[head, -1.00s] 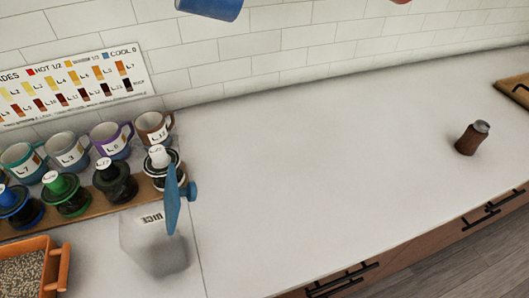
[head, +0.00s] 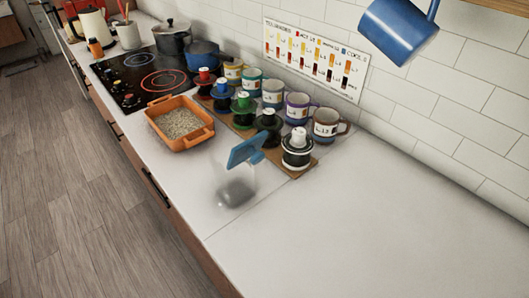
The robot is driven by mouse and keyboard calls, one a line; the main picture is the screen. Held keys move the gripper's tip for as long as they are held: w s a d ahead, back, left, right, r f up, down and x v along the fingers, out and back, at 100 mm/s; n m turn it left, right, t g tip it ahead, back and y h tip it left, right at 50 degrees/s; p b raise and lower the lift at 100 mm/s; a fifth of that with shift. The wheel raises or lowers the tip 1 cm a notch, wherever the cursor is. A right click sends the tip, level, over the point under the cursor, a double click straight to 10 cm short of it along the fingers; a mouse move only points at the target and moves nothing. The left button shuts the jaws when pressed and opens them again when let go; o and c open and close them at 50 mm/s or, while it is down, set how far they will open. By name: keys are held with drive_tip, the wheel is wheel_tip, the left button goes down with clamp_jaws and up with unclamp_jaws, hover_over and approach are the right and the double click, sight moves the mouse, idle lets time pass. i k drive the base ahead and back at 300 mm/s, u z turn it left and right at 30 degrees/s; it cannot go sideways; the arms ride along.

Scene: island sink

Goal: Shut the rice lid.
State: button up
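The rice container (head: 234,190) is a clear jar on the white counter, with something grey at its bottom. Its blue lid (head: 246,149) is open and stands tilted up at the jar's top, on the side towards the wooden rack. The word "RICE" on the jar cannot be read in this view. My gripper is not in view.
An orange tray of grain (head: 152,112) sits left of the jar. A stove (head: 150,80) with pots is farther left. The counter (head: 370,230) to the right is clear. A blue cup (head: 398,30) hangs above.

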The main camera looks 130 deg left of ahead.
sight(250, 148)
drive_tip(key=u, duration=3.8)
drive_tip(key=k, duration=0.6)
drive_tip(key=u, duration=0.8)
drive_tip(key=i, duration=0.5)
drive_tip(key=z, duration=0.05)
